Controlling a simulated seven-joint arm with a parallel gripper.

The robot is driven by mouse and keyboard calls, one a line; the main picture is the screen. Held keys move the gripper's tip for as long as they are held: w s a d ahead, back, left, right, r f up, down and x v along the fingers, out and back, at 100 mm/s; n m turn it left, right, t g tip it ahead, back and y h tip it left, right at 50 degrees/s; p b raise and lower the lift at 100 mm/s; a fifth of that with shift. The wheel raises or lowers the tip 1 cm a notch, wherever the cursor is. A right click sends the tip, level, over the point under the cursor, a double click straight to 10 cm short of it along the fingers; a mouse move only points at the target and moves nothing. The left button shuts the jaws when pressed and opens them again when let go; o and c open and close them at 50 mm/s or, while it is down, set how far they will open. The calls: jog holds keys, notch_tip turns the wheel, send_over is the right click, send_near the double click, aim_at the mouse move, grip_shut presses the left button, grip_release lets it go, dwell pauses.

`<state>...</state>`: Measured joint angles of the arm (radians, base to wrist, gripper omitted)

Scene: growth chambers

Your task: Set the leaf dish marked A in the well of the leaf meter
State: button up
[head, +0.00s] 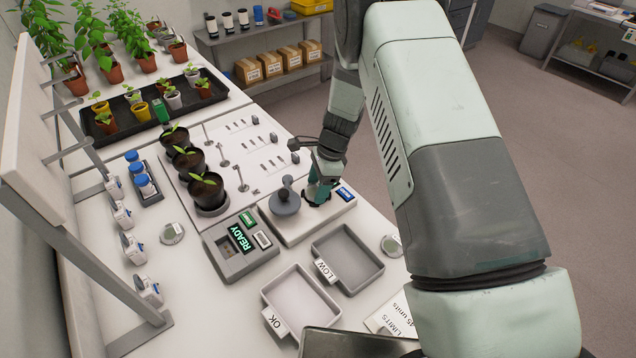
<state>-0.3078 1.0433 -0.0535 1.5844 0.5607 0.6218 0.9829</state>
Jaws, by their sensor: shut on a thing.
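My gripper (318,196) is shut, with its teal fingertips low over the white instrument (296,231). What it holds is mostly hidden by the fingers; a dark edge shows there, and I cannot read any mark A. The instrument has a small blue display on its right and a grey round part with an upright knob (286,196) on its left. It may be the leaf meter; its well is not clearly visible. One round dish with green in it (172,233) lies at the left and another (392,245) at the right; their marks are unreadable.
A grey box with a green READY display (241,237) stands left of the instrument. Trays labelled OK (301,296) and LOW (347,258) lie in front. Dark plant pots (207,192) and blue-capped bottles (144,184) stand behind and left. Some white bench is clear between them.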

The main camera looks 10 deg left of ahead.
jog(key=o, duration=1.1)
jog(key=s+d+r+n+t, duration=0.1)
jog(key=d+r+n, duration=0.15)
jog(key=r, duration=0.95)
jog(key=s+d+r+n+t, duration=0.1)
jog(key=d+r, duration=0.3)
jog(key=r, duration=0.8)
jog(key=s+d+r+n+t+h, duration=0.1)
jog(key=s+d+r+n, duration=0.25)
jog(key=s+r, duration=0.45)
jog(key=s+d+r+n+t, duration=0.25)
jog(key=s+d+r, duration=0.25)
jog(key=s+r, duration=0.25)
jog(key=s+d+n+t+h, duration=0.1)
jog(key=s+d+n+h, duration=0.1)
jog(key=s, duration=0.9)
jog(key=shift+d+r+n, duration=0.3)
jog(key=shift+d+n, duration=0.6)
jog(key=shift+n, duration=0.35)
